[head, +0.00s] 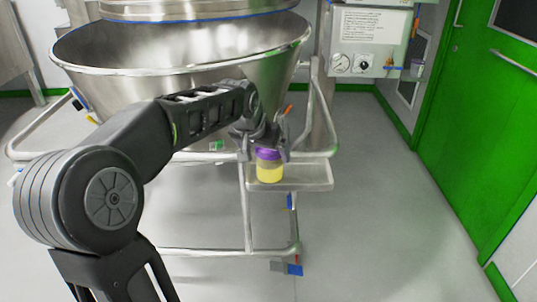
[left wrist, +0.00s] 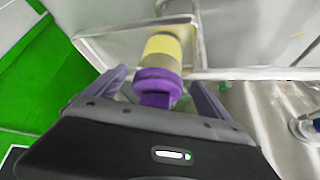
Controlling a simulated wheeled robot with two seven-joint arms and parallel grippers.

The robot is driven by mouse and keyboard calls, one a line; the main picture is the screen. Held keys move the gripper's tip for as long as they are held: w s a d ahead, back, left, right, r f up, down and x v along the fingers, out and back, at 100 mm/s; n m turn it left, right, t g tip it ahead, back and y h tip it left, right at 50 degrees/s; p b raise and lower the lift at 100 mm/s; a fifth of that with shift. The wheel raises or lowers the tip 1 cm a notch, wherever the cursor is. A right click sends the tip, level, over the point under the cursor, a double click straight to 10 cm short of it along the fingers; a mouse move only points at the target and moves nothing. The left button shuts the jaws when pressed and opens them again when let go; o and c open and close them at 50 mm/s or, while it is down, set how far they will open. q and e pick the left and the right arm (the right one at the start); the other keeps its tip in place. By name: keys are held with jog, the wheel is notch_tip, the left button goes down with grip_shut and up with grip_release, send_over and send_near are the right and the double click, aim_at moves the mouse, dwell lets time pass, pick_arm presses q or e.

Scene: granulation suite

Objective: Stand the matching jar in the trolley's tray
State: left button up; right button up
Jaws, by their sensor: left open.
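The jar (head: 270,171) has a purple lid and a yellow lower part. It appears upright in the trolley's small metal tray (head: 314,175), towards the tray's left end. My left gripper (head: 265,152) is open at the jar's lid, with a finger on either side. In the left wrist view, the jar (left wrist: 163,50) lies straight ahead of the open gripper (left wrist: 160,92), with its purple lid nearest me and the fingers apart from it. The tray (left wrist: 110,42) shows behind the jar there. My right gripper is in neither view.
A large steel bowl (head: 190,85) on a tubular frame (head: 248,215) stands behind and left of the tray. A wall panel with gauges (head: 368,45) is at the back. A green door (head: 470,130) is at the right. The floor right of the tray is clear.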

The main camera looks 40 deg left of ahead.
pick_arm(q)
jog(key=v, duration=0.5)
jog(key=shift+p, duration=0.35)
jog(key=shift+s+d+r, duration=0.1)
jog(key=shift+s+r, duration=0.15)
jog(key=shift+r, duration=0.15)
